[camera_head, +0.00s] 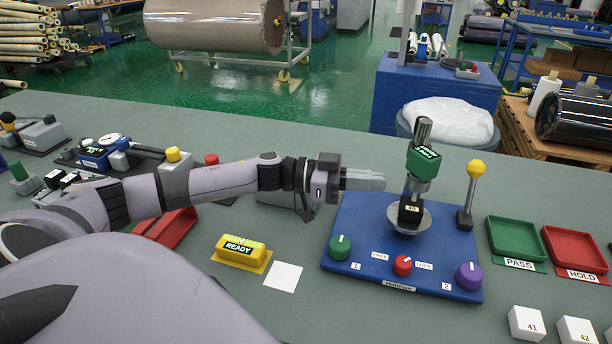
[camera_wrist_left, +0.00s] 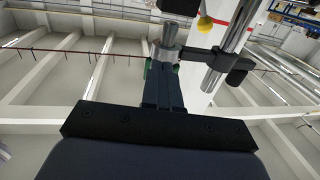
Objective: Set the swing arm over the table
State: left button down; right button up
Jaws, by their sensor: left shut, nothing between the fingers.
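A blue fixture (camera_head: 360,228) stands on the bench. It bears a round grey table (camera_head: 424,221) with a small black block marked 40 (camera_head: 411,210) on it. A green labelled head (camera_head: 424,163) with a metal cylinder (camera_head: 423,131) sits above the table in the picture. I cannot tell which way the swing arm itself points. My left gripper (camera_head: 384,181) is shut and empty, left of the green head with a small gap in the picture. In the left wrist view, the fingers (camera_wrist_left: 164,95) point towards a metal cylinder (camera_wrist_left: 171,36), beside a bright post (camera_wrist_left: 230,45). My right gripper is not in view.
A yellow-knobbed lever (camera_head: 475,180) stands at the fixture's right. Green (camera_head: 340,247), red (camera_head: 402,265) and purple (camera_head: 469,275) knobs line its front. PASS (camera_head: 516,263) and HOLD (camera_head: 577,275) trays lie right. A yellow READY box (camera_head: 240,250) stands left.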

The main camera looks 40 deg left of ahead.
pick_arm(q)
jog(key=s+b+v, duration=0.1)
jog(key=b+v, duration=0.1)
jog(key=v, duration=0.8)
jog(key=shift+d, duration=0.4)
jog(key=shift+s, duration=0.2)
